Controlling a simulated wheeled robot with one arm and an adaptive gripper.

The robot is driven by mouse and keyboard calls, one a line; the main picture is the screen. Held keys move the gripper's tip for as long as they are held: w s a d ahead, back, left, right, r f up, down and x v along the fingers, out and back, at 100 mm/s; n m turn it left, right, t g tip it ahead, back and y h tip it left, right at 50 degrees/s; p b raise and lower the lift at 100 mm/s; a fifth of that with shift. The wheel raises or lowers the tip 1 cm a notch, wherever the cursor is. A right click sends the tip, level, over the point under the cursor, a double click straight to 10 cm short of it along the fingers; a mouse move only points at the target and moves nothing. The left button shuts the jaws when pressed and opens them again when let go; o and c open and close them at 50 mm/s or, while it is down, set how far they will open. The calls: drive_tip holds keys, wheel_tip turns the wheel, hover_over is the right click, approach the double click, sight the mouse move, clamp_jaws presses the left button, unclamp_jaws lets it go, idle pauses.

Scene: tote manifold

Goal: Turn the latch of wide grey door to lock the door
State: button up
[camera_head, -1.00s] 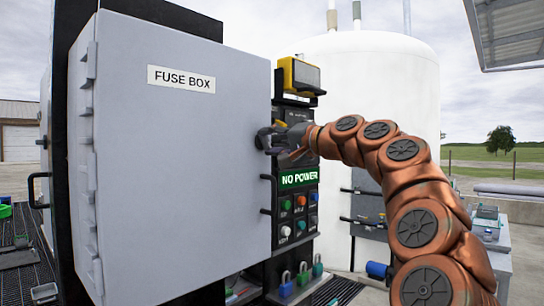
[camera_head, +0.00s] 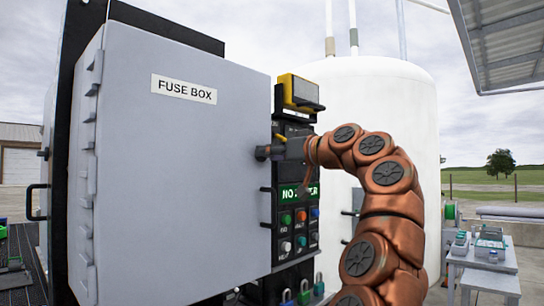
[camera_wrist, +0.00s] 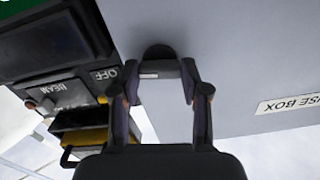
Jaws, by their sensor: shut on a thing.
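The wide grey door (camera_head: 185,190), labelled FUSE BOX, fills the left half of the head view and also shows in the wrist view (camera_wrist: 240,45). Its dark latch (camera_head: 262,153) is at the upper right edge of the door. In the wrist view the latch (camera_wrist: 158,53) has a round dark top and a grey bar between my fingers. My gripper (camera_head: 276,150) is at the latch, shut on it, with one finger on each side in the wrist view (camera_wrist: 160,78). My gripper hides part of the latch in the head view.
Right of the door is a control panel (camera_head: 296,215) with buttons, a green sign and a yellow lamp (camera_head: 298,92) above. Several padlocks (camera_head: 304,292) hang below. A large white tank (camera_head: 400,110) stands behind, and a small table (camera_head: 490,265) is at right.

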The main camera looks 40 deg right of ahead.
drive_tip(key=shift+n, duration=0.9)
drive_tip(key=o, duration=1.1)
drive_tip(key=shift+o, duration=0.2)
drive_tip(key=v, duration=1.2)
